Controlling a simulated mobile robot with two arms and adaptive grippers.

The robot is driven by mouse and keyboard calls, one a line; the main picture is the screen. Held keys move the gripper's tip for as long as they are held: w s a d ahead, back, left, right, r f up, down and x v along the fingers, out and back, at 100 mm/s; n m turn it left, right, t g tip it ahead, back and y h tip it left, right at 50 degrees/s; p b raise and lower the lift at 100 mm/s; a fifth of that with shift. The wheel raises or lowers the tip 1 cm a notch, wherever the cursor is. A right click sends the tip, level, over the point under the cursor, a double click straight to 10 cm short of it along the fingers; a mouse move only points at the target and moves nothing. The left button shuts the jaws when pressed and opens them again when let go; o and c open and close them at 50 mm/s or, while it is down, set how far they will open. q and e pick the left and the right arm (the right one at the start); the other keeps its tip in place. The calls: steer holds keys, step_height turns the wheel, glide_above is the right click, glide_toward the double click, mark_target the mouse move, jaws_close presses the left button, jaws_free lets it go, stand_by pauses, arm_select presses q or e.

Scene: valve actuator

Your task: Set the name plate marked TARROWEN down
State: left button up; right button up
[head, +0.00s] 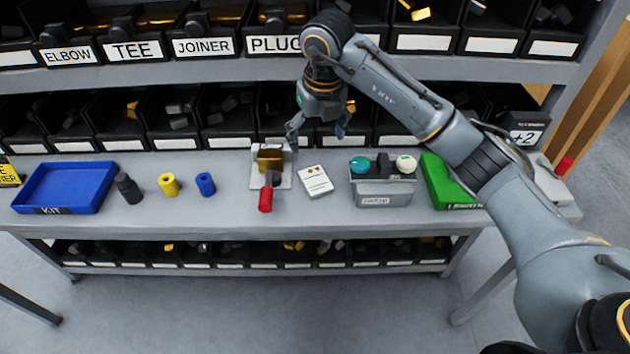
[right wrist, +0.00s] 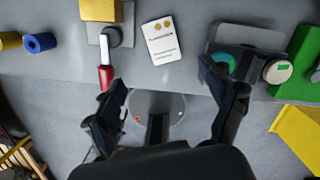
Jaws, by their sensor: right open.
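I cannot read the name TARROWEN on anything in either view. A white card or plate (head: 315,181) with two gold-brown dots and small dark print lies flat on the grey bench; it also shows in the right wrist view (right wrist: 161,40). Its print is too small to read, so I cannot tell whether it is the name plate. My right gripper (head: 318,130) is above the back of the bench, in front of the middle bin row. It is open, with nothing between its fingers in the right wrist view (right wrist: 162,74). My left gripper is out of view.
A block fixture with a red handle (head: 265,199) stands left of the card. A blue KIT tray (head: 64,187) and several cylinders stand further left. Bin shelves rise behind.

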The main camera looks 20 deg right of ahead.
steer(key=p, duration=0.1)
glide_above(316, 179)
steer(key=s, duration=0.1)
steer(key=f, duration=0.8)
steer(key=shift+a, duration=0.25)
steer(key=f+p, duration=0.1)
steer(key=f, duration=0.1)
steer(key=f+p, duration=0.1)
steer(key=f, duration=0.1)
steer(key=shift+w+d+f, duration=0.2)
steer(key=shift+f, duration=0.45)
steer(key=c, duration=1.4)
steer(key=shift+w+r, duration=0.1)
steer(key=shift+r, duration=0.05)
